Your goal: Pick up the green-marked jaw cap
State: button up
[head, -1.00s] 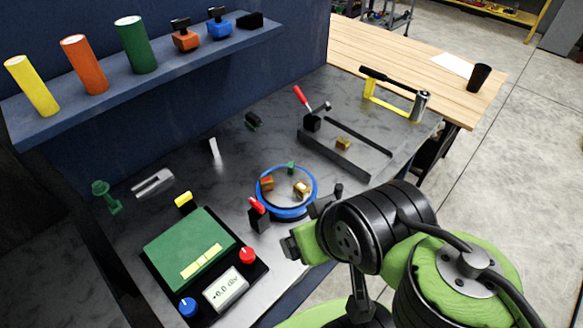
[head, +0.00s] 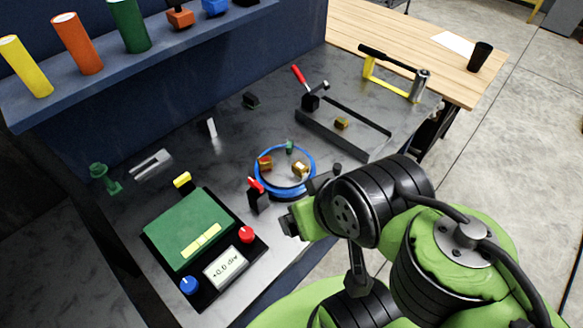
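A blue-rimmed round tray (head: 314,178) sits near the front edge of the bench and holds a few small pieces. A small green piece (head: 290,147) at its back edge looks like the green-marked jaw cap, but its shape is too small to make out. A brass piece with a red mark (head: 265,162) lies at the tray's left, and a plain-looking brass piece (head: 300,170) at its right. My folded arm is at the lower right, in front of the tray's right side. I cannot make out my gripper's fingers, and nothing is seen held.
A black clamp with a red handle (head: 256,187) stands left of the tray. A green-topped box with a display (head: 190,228) is at front left. A dark rail (head: 330,134) with a brass piece (head: 341,124) by it lies behind right. The bench centre is mostly clear.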

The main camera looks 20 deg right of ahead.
aim_at(341, 123)
jog(key=i+l+u, duration=0.15)
jog(key=l+u, duration=1.25)
jog(key=l, duration=0.2)
jog(key=k+l+u, duration=0.15)
jog(key=l+u, duration=0.35)
jog(key=k+l+u, duration=0.25)
jog(key=l+u, duration=0.2)
